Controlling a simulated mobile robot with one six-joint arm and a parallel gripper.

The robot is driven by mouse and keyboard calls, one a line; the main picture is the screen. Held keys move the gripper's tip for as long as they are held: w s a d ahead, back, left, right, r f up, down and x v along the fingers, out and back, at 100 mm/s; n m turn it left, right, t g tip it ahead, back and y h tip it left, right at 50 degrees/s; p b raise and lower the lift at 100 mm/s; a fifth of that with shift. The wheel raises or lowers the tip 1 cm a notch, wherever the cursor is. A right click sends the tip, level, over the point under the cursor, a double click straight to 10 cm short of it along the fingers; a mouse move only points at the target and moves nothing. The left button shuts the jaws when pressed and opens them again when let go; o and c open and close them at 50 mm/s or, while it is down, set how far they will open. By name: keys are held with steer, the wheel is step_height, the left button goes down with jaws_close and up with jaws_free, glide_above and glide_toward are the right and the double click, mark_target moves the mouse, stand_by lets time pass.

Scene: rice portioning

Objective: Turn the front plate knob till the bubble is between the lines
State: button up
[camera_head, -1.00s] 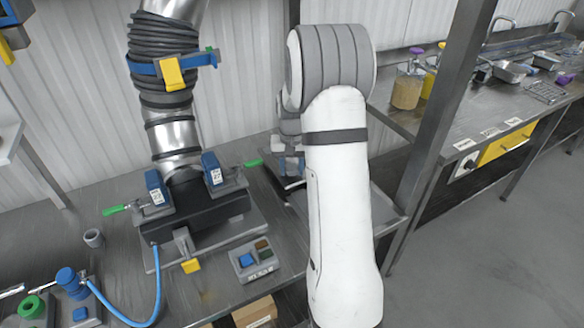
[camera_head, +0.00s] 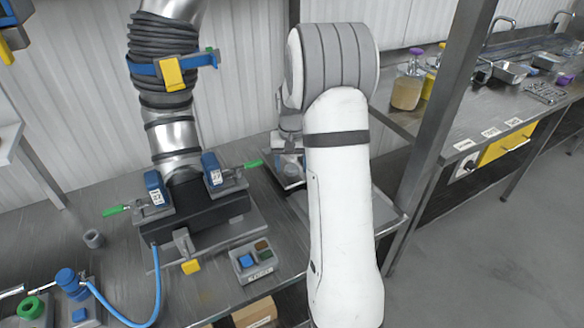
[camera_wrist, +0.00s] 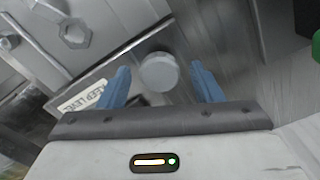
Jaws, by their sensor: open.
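In the wrist view, a round grey knob (camera_wrist: 159,71) stands between the two blue fingers of my gripper (camera_wrist: 161,88). The fingers are open, with a gap on each side of the knob. The metal plate carries a label (camera_wrist: 82,98) that reads "KEEP LEVEL", to the left of the knob. No bubble or lines can be made out in either view. In the head view my white arm hides most of the plate, and my gripper (camera_head: 290,163) shows only in part behind it.
A clamped duct base (camera_head: 205,212) with green-tipped levers stands on the bench left of my arm. A small tray (camera_head: 255,262) with coloured blocks lies in front of it. A blue hose (camera_head: 158,290) runs along the left. A metal post (camera_head: 440,120) rises to the right.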

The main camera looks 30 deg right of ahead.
mark_target(292, 167)
step_height(292, 167, up, 7)
steer(key=shift+f, duration=0.2)
stand_by(0.5)
steer(key=s+a+r+n+t, duration=0.1)
steer(key=s+a+r, duration=0.1)
steer(key=s+a, duration=0.3)
steer(key=s+a+r+n+t, duration=0.1)
steer(key=s+a, duration=0.4)
steer(key=s, duration=0.7)
steer(key=s+a+r+n, duration=0.2)
steer(key=s+a, duration=0.4)
steer(key=s, duration=0.3)
steer(key=shift+r+n+t, duration=0.35)
steer(key=shift+n+t, duration=0.05)
